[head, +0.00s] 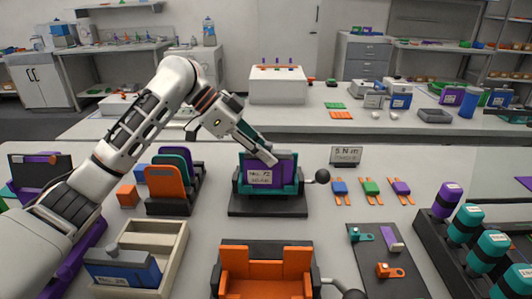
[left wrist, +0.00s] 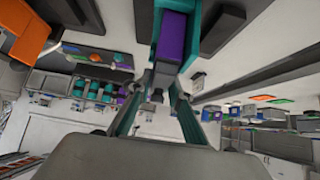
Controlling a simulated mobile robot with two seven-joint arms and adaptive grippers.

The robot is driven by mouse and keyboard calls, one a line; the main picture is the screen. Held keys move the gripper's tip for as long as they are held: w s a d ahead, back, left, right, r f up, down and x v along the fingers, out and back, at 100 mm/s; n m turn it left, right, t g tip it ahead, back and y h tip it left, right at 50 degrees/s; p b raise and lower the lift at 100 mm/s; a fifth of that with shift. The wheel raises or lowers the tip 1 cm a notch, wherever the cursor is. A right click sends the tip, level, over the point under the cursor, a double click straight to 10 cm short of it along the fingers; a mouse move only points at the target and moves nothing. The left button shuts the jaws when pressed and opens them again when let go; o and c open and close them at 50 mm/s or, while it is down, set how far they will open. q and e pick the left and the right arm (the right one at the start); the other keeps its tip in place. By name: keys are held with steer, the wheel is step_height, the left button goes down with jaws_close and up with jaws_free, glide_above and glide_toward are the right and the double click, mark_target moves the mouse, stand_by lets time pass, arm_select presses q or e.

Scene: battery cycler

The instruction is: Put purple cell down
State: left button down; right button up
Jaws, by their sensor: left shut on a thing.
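The purple cell (head: 284,170), with a white label on its front, stands upright in a teal fixture (head: 238,181) on a dark base. A lever with a black ball knob (head: 322,176) sticks out at the fixture's right side. My left gripper (head: 270,158) comes down from the upper left and is shut at the cell's top edge. In the left wrist view the purple cell (left wrist: 172,38) shows between teal walls, just beyond the fingertips (left wrist: 165,84). The cell's lower part is hidden by the fixture, so I cannot tell whether it rests on the bottom. My right gripper is not in view.
A rack with orange, teal and purple pieces (head: 166,185) stands left of the fixture. An orange fixture (head: 265,262) is in front. A beige tray (head: 178,243) holds a blue-grey piece. Small clips (head: 370,187) and a sign (head: 346,155) lie to the right.

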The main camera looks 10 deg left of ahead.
arm_select(q)
steer(key=shift+r, duration=0.15)
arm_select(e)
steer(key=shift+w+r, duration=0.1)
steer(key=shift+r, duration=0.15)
arm_select(q)
steer(key=c, duration=1.9)
jaws_free()
steer(key=shift+o, duration=0.3)
steer(key=shift+a, duration=0.1)
steer(key=p+v, duration=0.1)
steer(key=v, duration=0.5)
steer(key=shift+r+p, duration=0.1)
steer(key=shift+p, duration=0.2)
steer(key=p+v, duration=0.1)
steer(key=v, duration=0.4)
steer(key=shift+s+a+r, duration=0.1)
steer(key=shift+a+r, duration=0.1)
steer(key=shift+a, duration=0.1)
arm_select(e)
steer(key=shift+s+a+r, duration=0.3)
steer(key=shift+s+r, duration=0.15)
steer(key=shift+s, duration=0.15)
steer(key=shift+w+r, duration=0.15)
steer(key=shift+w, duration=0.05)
